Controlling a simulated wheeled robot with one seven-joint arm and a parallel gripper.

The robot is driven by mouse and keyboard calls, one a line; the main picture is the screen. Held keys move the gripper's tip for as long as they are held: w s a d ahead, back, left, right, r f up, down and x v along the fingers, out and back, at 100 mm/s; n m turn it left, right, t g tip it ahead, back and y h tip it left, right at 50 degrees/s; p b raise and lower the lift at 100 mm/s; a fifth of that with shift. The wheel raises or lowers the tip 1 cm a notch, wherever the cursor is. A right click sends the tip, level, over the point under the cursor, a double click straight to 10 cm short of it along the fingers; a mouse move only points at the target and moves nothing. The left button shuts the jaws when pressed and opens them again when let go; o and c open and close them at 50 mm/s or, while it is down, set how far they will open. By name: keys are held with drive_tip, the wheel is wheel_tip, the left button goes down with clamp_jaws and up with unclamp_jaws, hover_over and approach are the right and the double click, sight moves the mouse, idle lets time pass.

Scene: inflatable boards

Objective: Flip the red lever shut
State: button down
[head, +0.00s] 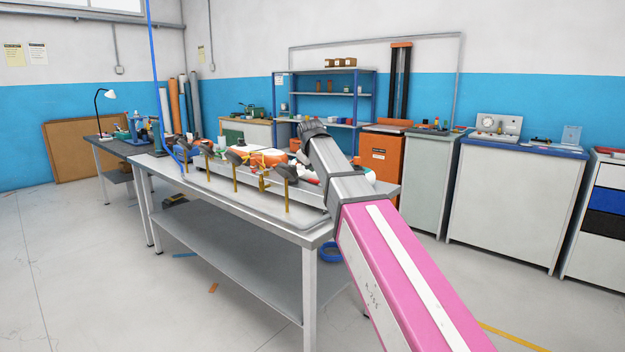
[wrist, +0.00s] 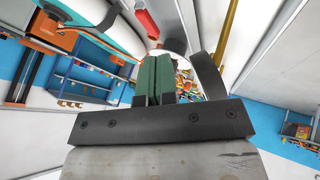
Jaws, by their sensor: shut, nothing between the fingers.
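A red piece that looks like the red lever (wrist: 146,22) shows at the top of the wrist view, just beyond and slightly left of my fingertips. A gap seems to remain between them, and I cannot tell whether the lever stands open or shut. My gripper (wrist: 154,72) has its two green finger pads together with nothing between them. In the head view my arm reaches over the metal workbench (head: 270,230). My fingers and the lever are not clear there, partly hidden behind my wrist.
An orange and white inflatable board (head: 262,157) lies on the bench, among upright brass posts with dark pads (head: 235,172). A blue shelf (head: 325,95) and an orange cabinet (head: 380,156) stand behind.

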idle(0.3)
drive_tip(key=x, duration=1)
drive_tip(key=shift+w+d, duration=0.1)
drive_tip(key=shift+w, duration=0.35)
drive_tip(key=shift+s, duration=0.1)
